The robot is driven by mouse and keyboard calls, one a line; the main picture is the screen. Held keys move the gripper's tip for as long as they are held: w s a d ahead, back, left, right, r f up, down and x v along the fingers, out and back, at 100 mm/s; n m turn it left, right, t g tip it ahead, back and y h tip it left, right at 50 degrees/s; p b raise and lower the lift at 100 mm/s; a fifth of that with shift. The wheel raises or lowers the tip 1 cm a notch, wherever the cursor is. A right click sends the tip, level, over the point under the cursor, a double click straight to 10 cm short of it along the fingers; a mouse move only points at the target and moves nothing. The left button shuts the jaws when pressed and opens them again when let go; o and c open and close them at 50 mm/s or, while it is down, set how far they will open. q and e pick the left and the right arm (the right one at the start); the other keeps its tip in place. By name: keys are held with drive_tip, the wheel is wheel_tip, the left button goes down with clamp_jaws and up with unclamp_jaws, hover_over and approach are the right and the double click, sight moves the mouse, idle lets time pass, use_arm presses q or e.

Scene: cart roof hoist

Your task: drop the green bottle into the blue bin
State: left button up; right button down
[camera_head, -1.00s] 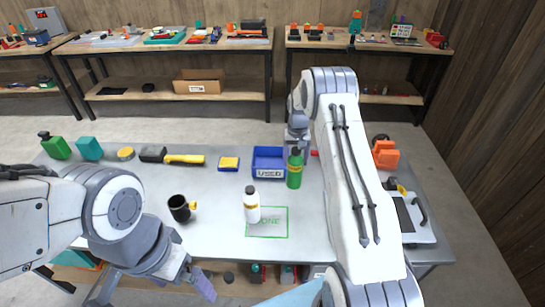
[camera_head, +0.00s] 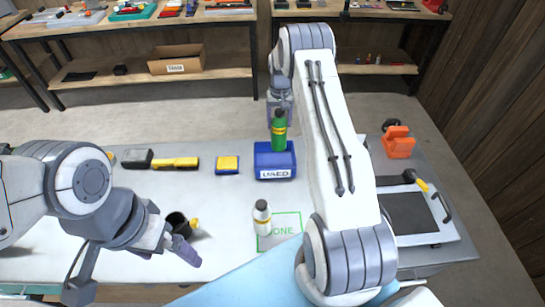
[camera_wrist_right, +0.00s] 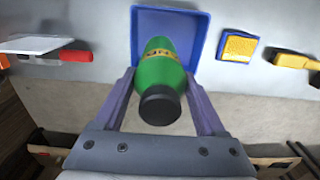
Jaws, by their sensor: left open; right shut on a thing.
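The green bottle (camera_head: 279,131) with a black cap is held by my right gripper (camera_head: 279,106). In the head view it is in front of and over the blue bin (camera_head: 275,172), which has a "USED" label. In the right wrist view the bottle (camera_wrist_right: 158,72) is between the two fingers, cap toward the camera, with the blue bin (camera_wrist_right: 203,30) behind its far end. How far the bottle's lower end is above or inside the bin is hard to tell. My left gripper (camera_head: 183,250) is open and empty near the black mug (camera_head: 178,222).
A white bottle (camera_head: 262,218) stands by a green-outlined zone (camera_head: 290,225). A yellow-blue sponge (camera_head: 228,165) lies left of the bin. An orange thing (camera_head: 398,142) and a grey case (camera_head: 410,212) are at the right. Shelves stand behind.

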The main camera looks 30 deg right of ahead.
sight(280, 111)
drive_tip(key=shift+s+d+f+b, duration=0.15)
drive_tip(key=shift+f+b, duration=0.25)
drive_tip(key=shift+f, duration=0.4)
drive_tip(key=shift+f+b, duration=1.1)
drive_tip(key=shift+f, duration=1.05)
unclamp_jaws()
wheel_tip(280, 111, up, 10)
drive_tip(key=b, duration=0.3)
drive_tip(key=shift+f, duration=0.15)
drive_tip(key=shift+r, duration=0.45)
drive_tip(key=shift+f, duration=0.1)
